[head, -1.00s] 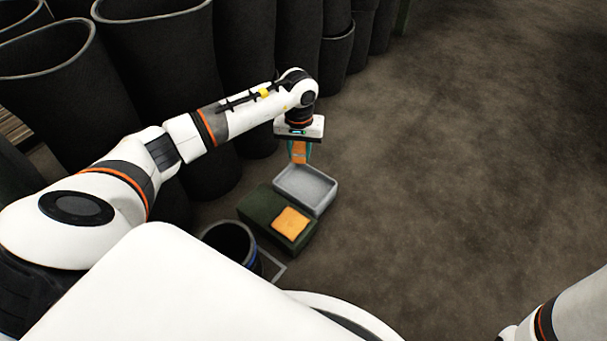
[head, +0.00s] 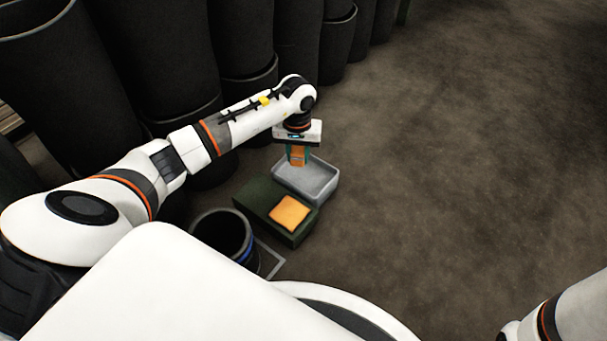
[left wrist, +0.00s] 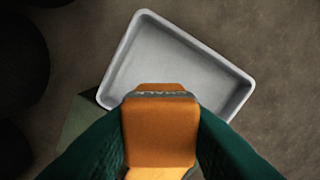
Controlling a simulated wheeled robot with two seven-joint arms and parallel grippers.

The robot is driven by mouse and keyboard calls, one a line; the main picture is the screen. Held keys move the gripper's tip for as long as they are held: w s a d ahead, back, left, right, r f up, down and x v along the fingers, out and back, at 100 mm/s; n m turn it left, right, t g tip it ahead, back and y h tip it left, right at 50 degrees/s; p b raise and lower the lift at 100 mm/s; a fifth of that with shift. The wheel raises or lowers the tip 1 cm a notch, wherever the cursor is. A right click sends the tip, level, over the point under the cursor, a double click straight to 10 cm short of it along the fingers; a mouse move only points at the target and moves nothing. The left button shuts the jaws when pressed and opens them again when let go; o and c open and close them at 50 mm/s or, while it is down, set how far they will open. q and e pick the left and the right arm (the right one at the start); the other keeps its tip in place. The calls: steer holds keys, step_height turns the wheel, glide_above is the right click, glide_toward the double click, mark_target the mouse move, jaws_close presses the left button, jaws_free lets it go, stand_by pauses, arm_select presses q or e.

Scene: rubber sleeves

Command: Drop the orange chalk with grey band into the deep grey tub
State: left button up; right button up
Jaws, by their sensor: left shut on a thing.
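The orange chalk with a grey band (left wrist: 160,131) is gripped between the green fingers of my left gripper (left wrist: 160,140). My right gripper is out of view; only part of that arm shows at the lower right.
A dark green box (head: 255,200) stands against the tub's near side, with an orange-yellow pad (head: 289,212) on top. A black bucket (head: 205,228) stands closer to me. Tall black sleeves (head: 165,60) line the back left. The floor (head: 450,170) at right is clear.

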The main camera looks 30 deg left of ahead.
arm_select(q)
steer(key=o, duration=1)
step_height(320, 180, up, 12)
steer(key=p, duration=0.7)
steer(key=shift+d, duration=0.1)
